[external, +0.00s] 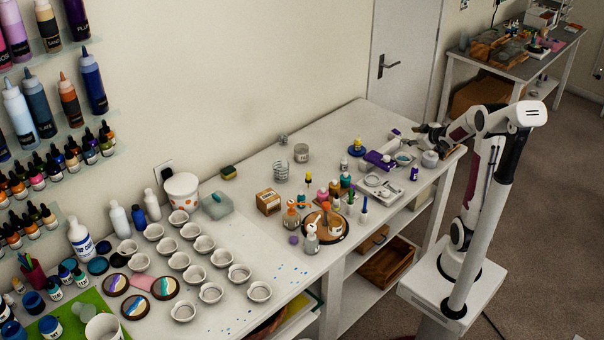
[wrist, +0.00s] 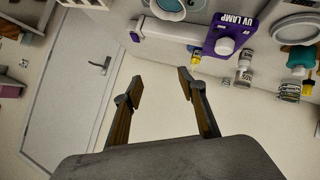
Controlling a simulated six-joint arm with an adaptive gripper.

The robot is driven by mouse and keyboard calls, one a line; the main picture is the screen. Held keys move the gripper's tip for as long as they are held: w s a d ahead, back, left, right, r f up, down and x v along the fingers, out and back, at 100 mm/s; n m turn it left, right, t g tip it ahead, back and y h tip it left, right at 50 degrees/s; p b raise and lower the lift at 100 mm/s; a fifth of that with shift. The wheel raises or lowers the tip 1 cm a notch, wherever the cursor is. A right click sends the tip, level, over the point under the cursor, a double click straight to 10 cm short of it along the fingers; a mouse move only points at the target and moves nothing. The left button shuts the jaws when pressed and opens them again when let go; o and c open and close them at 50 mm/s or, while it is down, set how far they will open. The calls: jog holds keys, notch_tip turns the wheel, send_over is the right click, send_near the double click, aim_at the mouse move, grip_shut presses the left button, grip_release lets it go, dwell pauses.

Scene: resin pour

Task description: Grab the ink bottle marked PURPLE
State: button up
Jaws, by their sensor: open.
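My gripper (external: 428,136) is at the far right end of the white table in the external view, above the tabletop near the purple UV lamp. In the wrist view its two fingers (wrist: 158,85) are spread apart, with nothing between them but pale wall behind. A small purple bottle (external: 414,173) stands near the table's front right edge, below my gripper in the picture; its label is too small to read. A larger purple squeeze bottle (external: 77,18) is on the upper left wall shelf, its lettering cut off. No bottle readable as PURPLE shows in the wrist view.
The UV lamp (wrist: 224,36) lies close by, with small bottles (wrist: 245,66) beside it. A scale-like white device (external: 379,187) and a round wooden board (external: 325,228) with cups are further left. Several white cups fill the left table. A door (wrist: 75,80) is behind.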

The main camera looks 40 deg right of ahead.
aim_at(415, 170)
jog(key=s+d+f+t+y, duration=0.1)
jog(key=d+f, duration=0.1)
jog(key=f, duration=0.1)
jog(key=s+d+f+n+t+y, duration=0.1)
jog(key=d+f+y, duration=0.1)
jog(key=f, duration=0.1)
jog(key=s+d+f+t+y, duration=0.1)
jog(key=d+f, duration=0.1)
jog(key=f, duration=0.2)
jog(key=shift+s+n, duration=0.15)
jog(key=shift+n, duration=0.15)
jog(key=s+t, duration=0.1)
jog(key=s+f+t+y, duration=0.1)
jog(key=s, duration=0.1)
jog(key=s+f+t+y, duration=0.1)
jog(key=s, duration=0.1)
jog(key=shift+s+a+f, duration=0.15)
jog(key=shift+s+a, duration=0.05)
jog(key=shift+a, duration=0.05)
jog(key=s+a+f+m+y, duration=0.1)
jog(key=s+a+f+y, duration=0.1)
jog(key=s+a, duration=0.2)
jog(key=shift+a+t, duration=0.4)
jog(key=shift+a, duration=0.3)
jog(key=shift+w+a, duration=0.25)
jog(key=shift+w, duration=1)
jog(key=shift+w, duration=0.1)
